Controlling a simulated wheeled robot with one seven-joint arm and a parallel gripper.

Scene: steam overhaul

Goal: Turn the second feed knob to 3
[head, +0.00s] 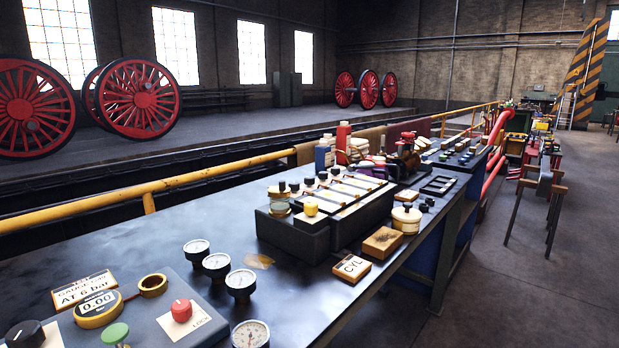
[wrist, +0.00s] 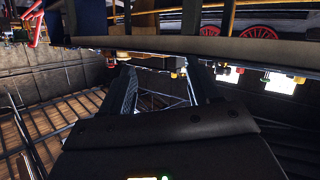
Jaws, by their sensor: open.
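In the head view, a long dark box (head: 344,229) stands on the bench, with pale strips along its top. Several small black-topped knobs (head: 308,181) line its far side; I cannot tell which is the second feed knob, and no scale numbers are readable. A yellow-capped part (head: 311,208) sits on the box's near end.
The bench top (head: 190,222) is bare left of the box. Several gauges (head: 216,264), a red knob (head: 181,311) and a 0.00 display (head: 98,307) sit at its near end. Bottles (head: 343,142) stand behind the box. A yellow rail (head: 168,184) runs behind. Open floor (head: 510,285) lies at right.

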